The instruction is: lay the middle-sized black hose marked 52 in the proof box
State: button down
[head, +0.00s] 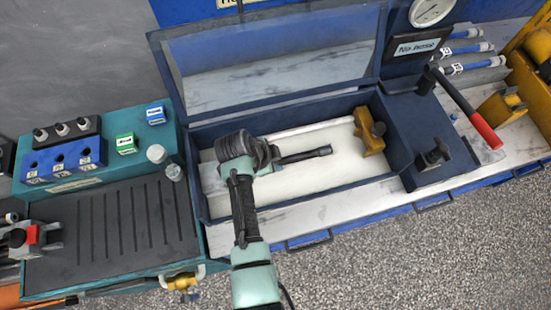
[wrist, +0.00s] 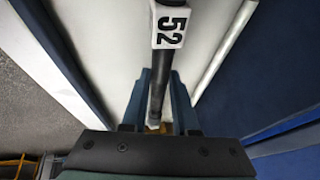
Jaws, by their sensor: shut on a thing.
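The black hose (head: 308,155) has a white tag (wrist: 170,25) reading 52 in the wrist view. My gripper (head: 277,160) is shut on the hose, and its blue fingers (wrist: 160,105) stand on either side of it. The dark blue proof box (head: 322,190) is open, with its clear lid (head: 270,65) raised at the back. The gripper and hose are over the box's pale floor (wrist: 110,45), within its walls. The hose points toward the box's right end. I cannot tell whether it touches the floor. My wrist hides its left part in the head view.
A yellow block (head: 369,130) stands at the box's right end, and a pale rod (head: 312,127) runs along its back. A red-handled lever (head: 470,110) and gauge (head: 431,12) are to the right. A teal bench (head: 105,235) with a blue block (head: 62,158) is left.

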jog(key=shift+f+b, duration=0.5)
jog(key=shift+f, duration=0.05)
jog(key=c, duration=0.6)
grip_release()
jog(key=v, duration=1.3)
